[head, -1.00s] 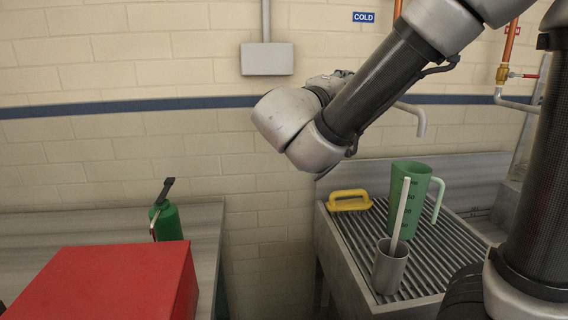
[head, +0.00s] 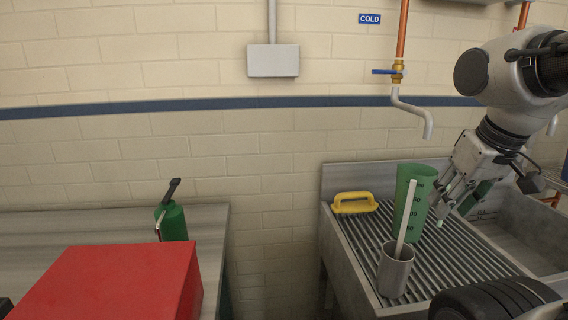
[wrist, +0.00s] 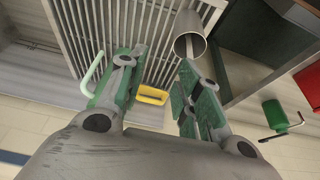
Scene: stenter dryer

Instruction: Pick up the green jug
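The green jug (head: 410,202), with dark level marks, stands upright on the ribbed drainboard in the head view. My gripper (head: 454,216) points down just right of it, one finger overlapping its handle side. Whether that finger touches the jug is unclear. In the wrist view my gripper (wrist: 158,66) has its fingers wide apart, with nothing seen held between them. The jug's pale green handle (wrist: 92,76) shows outside the left finger, and that finger hides most of the jug's body.
A grey metal cup (head: 395,271) with a pale stick stands in front of the jug. A yellow-handled item (head: 353,203) lies behind left. A sink basin (head: 515,235) is to the right. A red box (head: 115,280) and green bottle (head: 172,222) are on the left counter.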

